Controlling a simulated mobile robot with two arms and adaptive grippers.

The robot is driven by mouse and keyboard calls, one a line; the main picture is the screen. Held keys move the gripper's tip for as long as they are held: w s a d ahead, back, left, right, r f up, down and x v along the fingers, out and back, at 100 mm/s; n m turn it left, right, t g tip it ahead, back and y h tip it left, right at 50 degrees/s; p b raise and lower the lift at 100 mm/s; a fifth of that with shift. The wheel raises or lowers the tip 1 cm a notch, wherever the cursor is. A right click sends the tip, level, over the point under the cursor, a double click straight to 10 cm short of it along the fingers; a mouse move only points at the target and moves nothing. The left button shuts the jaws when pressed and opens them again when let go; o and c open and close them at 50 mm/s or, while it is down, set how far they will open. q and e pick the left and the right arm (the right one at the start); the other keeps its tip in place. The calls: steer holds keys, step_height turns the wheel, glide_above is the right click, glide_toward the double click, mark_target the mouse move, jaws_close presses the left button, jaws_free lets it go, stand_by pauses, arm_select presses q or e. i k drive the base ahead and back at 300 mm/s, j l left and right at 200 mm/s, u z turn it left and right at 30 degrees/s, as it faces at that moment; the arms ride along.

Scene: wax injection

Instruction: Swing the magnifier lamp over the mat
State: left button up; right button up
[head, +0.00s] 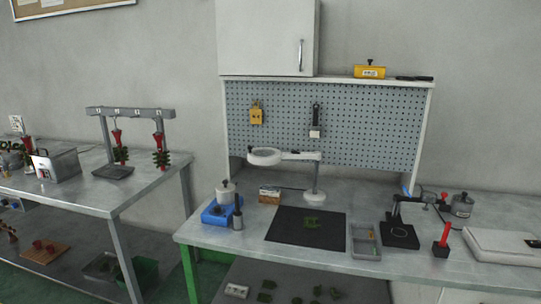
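The magnifier lamp is white, with a round base (314,197) and upright post standing at the back of the workbench, behind the mat. Its arm points left, and its ring-shaped head (264,157) hangs to the left of the post, up and left of the mat. Neither of my grippers shows in the head view.
A blue device with a white pot (225,194) and a dark cylinder stand left of the mat. A grey tray (365,243), a black stand (399,235) and a red-handled tool (445,235) stand to its right. A pegboard (370,125) rises behind. Another table (70,195) is at the left.

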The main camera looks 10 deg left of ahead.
mark_target(276, 157)
steer(key=i+j+z, duration=0.1)
steer(key=j, duration=0.2)
steer(key=i+j, duration=0.2)
steer(key=i+j+z, duration=0.15)
steer(key=j, duration=0.25)
steer(key=i+j, duration=0.1)
steer(key=j, duration=0.2)
steer(key=z, duration=0.05)
